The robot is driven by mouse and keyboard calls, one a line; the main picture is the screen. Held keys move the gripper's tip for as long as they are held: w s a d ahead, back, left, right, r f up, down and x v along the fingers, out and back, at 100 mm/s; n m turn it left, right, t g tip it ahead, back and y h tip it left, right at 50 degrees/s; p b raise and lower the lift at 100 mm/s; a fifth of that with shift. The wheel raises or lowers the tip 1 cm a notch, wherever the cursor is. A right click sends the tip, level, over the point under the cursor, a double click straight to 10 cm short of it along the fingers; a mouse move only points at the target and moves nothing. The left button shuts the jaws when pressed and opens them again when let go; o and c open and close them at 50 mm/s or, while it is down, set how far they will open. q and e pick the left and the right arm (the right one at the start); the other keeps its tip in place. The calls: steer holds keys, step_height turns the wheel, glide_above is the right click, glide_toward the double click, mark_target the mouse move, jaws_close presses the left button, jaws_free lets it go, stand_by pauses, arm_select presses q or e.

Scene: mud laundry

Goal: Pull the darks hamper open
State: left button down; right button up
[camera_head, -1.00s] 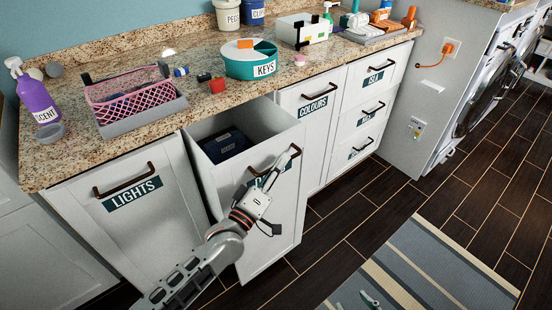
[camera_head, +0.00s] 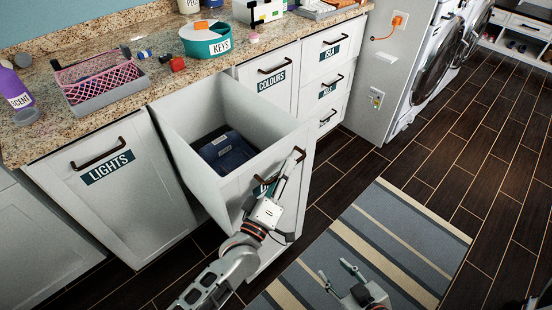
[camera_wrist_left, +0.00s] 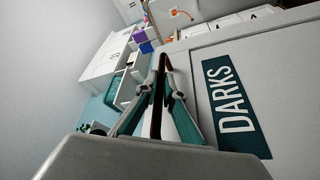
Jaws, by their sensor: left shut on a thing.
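The darks hamper (camera_head: 225,196) stands tilted out of the cabinet, its inside open to view from above. Dark blue folded cloth (camera_head: 224,150) lies in it. My left gripper (camera_head: 290,163) is at the top right of its front panel, shut on the dark handle (camera_wrist_left: 157,92), which stands between the two fingers in the left wrist view. The DARKS label (camera_wrist_left: 236,108) shows beside the fingers there; in the head view my gripper mostly covers it. My right gripper (camera_head: 338,272) is open and empty, low over the striped rug.
The lights hamper (camera_head: 110,200) is closed on the left, the colours front (camera_head: 270,80) on the right. A pink basket (camera_head: 98,78) and a teal KEYS tub (camera_head: 206,40) stand on the counter. A striped rug (camera_head: 400,235) lies on the dark floor, with free floor beyond it.

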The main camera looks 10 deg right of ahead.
arm_select(q)
steer(key=shift+s+d, duration=0.65)
steer(key=shift+s, duration=0.25)
steer(key=c, duration=2.2)
jaws_free()
steer(key=shift+o, duration=0.2)
steer(key=v, duration=1.2)
steer(key=shift+a, duration=0.1)
steer(key=s+a+f+m+g+y+p, duration=0.1)
steer(key=s+a+f+m+g+y, duration=0.1)
steer(key=a+f, duration=0.3)
steer(key=s+a+f+m+g+y, duration=0.2)
steer(key=s+a+f+m+y, duration=0.2)
steer(key=a, duration=0.7)
steer(key=s+a+f+m+g+y+p, duration=0.1)
steer(key=s+a+f+m+g+y, duration=0.1)
steer(key=s+a+f, duration=0.3)
steer(key=a+f+m, duration=0.1)
steer(key=a, duration=0.2)
steer(key=shift+a+f+y+p, duration=0.15)
steer(key=shift+a+y+p, duration=0.05)
steer(key=shift+y+p, duration=0.2)
